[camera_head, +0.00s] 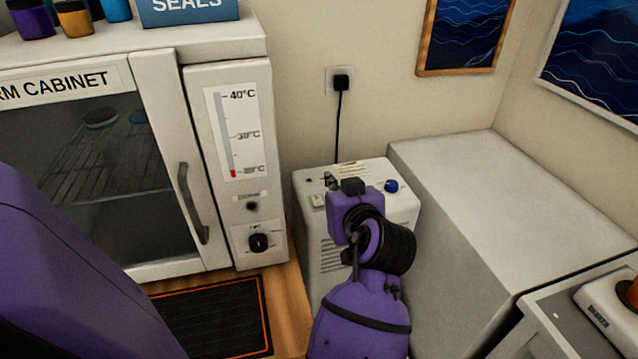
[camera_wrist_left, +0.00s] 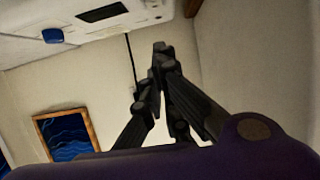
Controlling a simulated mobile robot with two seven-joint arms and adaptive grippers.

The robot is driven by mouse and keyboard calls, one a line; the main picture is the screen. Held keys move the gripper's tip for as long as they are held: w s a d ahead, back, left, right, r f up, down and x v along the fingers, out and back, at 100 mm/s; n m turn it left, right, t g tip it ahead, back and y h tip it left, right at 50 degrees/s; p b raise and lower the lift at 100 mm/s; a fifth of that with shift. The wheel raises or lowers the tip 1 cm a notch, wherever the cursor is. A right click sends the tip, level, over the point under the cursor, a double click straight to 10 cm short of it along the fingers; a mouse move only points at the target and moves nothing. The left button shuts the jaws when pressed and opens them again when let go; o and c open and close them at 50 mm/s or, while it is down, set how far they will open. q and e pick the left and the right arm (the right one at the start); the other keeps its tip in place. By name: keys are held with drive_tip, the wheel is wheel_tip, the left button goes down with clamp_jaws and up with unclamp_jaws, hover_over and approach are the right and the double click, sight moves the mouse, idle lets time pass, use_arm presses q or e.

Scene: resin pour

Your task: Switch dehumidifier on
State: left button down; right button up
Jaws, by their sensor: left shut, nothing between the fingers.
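The dehumidifier (camera_head: 325,240) is the white box with side vents, standing on the far side of the wooden counter. Its top carries a blue knob (camera_head: 391,186), a small light-coloured piece (camera_head: 318,201) and a printed label (camera_head: 353,169). My left gripper (camera_head: 330,181) is over this top, left of the knob, with its fingers largely hidden behind my wrist. In the left wrist view the fingers (camera_wrist_left: 160,50) are shut and empty, close to the top panel. A dark rectangular panel (camera_wrist_left: 103,11) and the blue knob (camera_wrist_left: 52,35) show there. Contact cannot be told. My right gripper is not in view.
The warm cabinet (camera_head: 155,70) with its door handle (camera_head: 190,205) stands left. A large pale block (camera_head: 500,200) stands close on the right. A black cord (camera_head: 338,125) runs from the wall socket (camera_head: 341,80) down behind the dehumidifier. A dark mat (camera_head: 215,315) lies in front.

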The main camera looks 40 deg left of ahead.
use_arm(q)
drive_tip(key=p, duration=0.1)
hover_over(318, 201)
drive_tip(key=s+d, duration=0.1)
drive_tip(key=d, duration=0.1)
wheel_tip(318, 201, down, 6)
drive_tip(key=shift+f, duration=0.15)
drive_tip(key=shift+s+d+f, duration=0.1)
drive_tip(key=shift+f, duration=0.4)
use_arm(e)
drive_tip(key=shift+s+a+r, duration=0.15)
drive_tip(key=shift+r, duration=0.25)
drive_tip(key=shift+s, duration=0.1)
